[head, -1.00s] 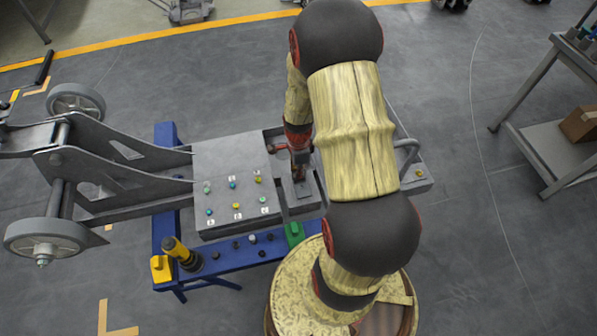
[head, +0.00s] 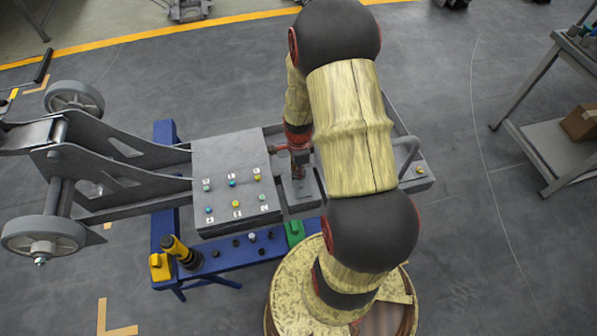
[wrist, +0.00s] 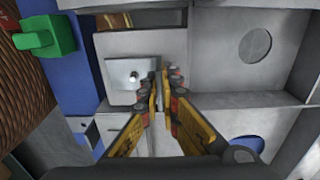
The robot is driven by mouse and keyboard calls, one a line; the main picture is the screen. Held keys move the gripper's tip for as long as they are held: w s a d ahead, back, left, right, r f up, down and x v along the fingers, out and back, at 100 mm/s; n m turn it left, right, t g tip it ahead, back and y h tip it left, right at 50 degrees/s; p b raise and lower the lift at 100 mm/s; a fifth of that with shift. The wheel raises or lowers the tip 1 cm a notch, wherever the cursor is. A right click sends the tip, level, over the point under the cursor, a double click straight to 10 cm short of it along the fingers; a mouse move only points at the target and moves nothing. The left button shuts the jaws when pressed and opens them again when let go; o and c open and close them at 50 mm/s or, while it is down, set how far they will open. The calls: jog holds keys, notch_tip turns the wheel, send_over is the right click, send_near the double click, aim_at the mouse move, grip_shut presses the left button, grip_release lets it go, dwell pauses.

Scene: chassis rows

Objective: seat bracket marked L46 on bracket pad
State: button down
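A small light-grey square plate, which looks like the bracket (wrist: 118,70), lies over a larger flat grey block, apparently the bracket pad (wrist: 108,45). A pale round stud shows near the plate's middle. My gripper (wrist: 161,85) has its yellow fingers close together at the plate's right edge, seemingly pinching a thin upright part of it. I cannot read any L46 mark. In the head view my gripper (head: 300,172) points down over the grey pad area right of the button panel, and my arm hides part of it. Whether the plate rests fully flat cannot be told.
The grey panel (head: 225,158) with coloured knobs stands just left of my gripper. A blue bench (head: 225,258) carries a green block (head: 295,232) and a yellow-black tool (head: 180,252). Tray walls (wrist: 245,100) lie beside the gripper. A cart (head: 550,150) stands far right.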

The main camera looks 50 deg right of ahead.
jog(key=shift+f, duration=0.25)
jog(key=c, duration=2)
grip_release()
jog(key=shift+o, duration=0.2)
notch_tip(320, 180, up, 12)
